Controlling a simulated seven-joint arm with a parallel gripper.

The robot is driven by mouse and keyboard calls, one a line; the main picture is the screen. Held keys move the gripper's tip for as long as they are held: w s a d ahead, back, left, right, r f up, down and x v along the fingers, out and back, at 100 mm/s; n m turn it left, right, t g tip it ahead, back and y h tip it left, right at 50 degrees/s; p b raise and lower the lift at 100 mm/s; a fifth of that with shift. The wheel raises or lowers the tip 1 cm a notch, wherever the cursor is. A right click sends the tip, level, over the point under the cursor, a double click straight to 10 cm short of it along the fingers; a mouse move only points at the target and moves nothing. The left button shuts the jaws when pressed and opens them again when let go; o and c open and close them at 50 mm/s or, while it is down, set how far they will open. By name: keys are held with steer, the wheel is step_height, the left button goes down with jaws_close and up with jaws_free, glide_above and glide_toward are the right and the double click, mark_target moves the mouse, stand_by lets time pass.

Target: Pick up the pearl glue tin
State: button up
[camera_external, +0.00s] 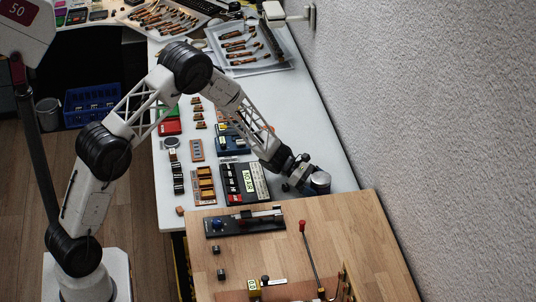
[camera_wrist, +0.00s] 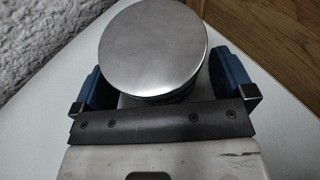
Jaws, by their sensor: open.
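The pearl glue tin (camera_wrist: 152,45) is a round tin with a plain silver-grey lid and a dark side. In the wrist view it stands upright between the two blue finger pads of my gripper (camera_wrist: 160,88). The lid hides most of its side. In the external view the tin (camera_external: 320,180) is at the near right end of the white table, by my gripper (camera_external: 303,183). My gripper is open around the tin. Whether either pad touches it cannot be told.
A wooden bench (camera_external: 355,230) with tools adjoins the white table's near end. The textured wall (camera_external: 430,120) runs close along the right. A black box with labels (camera_external: 245,184) and several small parts lie left of the gripper. The white strip along the wall is bare.

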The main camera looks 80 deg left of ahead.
mark_target(317, 176)
steer(key=c, duration=1)
steer(key=shift+r, duration=0.15)
steer(key=shift+r, duration=1.75)
steer(key=s+d, duration=0.2)
steer(key=s, duration=0.3)
steer(key=s+d, duration=0.1)
steer(key=s, duration=0.4)
steer(key=s+d+r, duration=0.1)
steer(key=s+d, duration=0.1)
steer(key=s, duration=0.3)
steer(key=shift+d+r, duration=0.1)
steer(key=shift+d, duration=0.2)
